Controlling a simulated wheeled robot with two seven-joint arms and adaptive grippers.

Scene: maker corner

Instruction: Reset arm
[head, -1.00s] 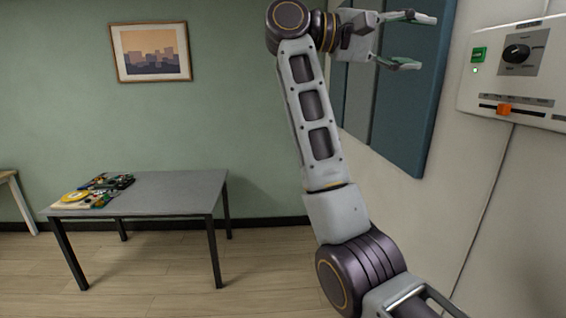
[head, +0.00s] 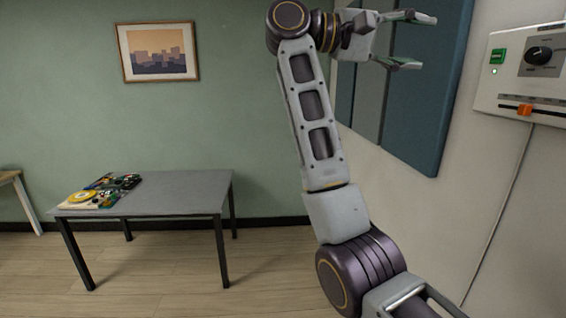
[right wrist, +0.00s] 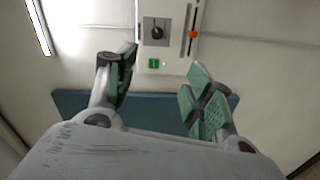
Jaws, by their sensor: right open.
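My right gripper (head: 412,40) is raised at the top of the head view, pointing right toward the wall. Its two fingers are spread apart with nothing between them. The same open fingers show in the right wrist view (right wrist: 165,95), with green pads. My right arm rises from the lower right of the head view with its elbow bent. My left gripper is in neither view.
A control panel (head: 507,85) with a black knob (head: 539,55), green button (head: 498,56) and orange slider (head: 525,109) is on the right wall. A blue panel (head: 425,120) hangs beside it. A grey table (head: 185,190) holds a colourful board (head: 80,197).

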